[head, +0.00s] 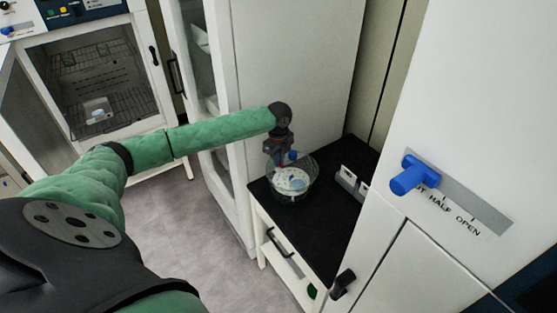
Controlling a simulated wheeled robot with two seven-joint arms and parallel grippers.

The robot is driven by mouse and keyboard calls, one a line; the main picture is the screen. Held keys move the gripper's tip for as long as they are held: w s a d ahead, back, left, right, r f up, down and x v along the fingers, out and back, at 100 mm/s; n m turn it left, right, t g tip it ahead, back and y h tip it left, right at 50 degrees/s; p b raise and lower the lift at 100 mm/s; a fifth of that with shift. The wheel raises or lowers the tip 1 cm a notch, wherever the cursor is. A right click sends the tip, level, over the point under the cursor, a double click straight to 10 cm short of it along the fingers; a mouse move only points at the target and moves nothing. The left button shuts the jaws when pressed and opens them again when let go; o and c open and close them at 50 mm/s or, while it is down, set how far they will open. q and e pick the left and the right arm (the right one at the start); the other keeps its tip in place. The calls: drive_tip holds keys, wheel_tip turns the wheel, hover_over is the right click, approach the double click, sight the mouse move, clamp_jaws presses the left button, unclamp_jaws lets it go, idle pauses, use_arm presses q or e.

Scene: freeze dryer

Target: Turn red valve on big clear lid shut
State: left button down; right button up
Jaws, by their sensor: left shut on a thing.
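A round clear vessel (308,187) with a clear top stands on the black top of a small cabinet. Something white and light blue lies inside it. My left arm reaches over from the left and my left gripper (282,160) points down at the vessel's top. A bit of red valve (281,165) shows at the fingertips, and the gripper is shut on it. A small blue part (293,155) sticks up right beside the fingers. The fingers hide most of the valve, so its angle cannot be told. My right gripper is out of view.
A tall white cabinet (300,60) stands behind the black top (305,240). A small white rack (352,184) is to the vessel's right. A white unit with a blue lever handle (408,179) is close on the right. An open oven (100,80) stands at the far left.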

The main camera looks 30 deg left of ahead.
use_arm(q)
drive_tip(key=shift+m, duration=1.1)
drive_tip(key=c, duration=1.5)
unclamp_jaws()
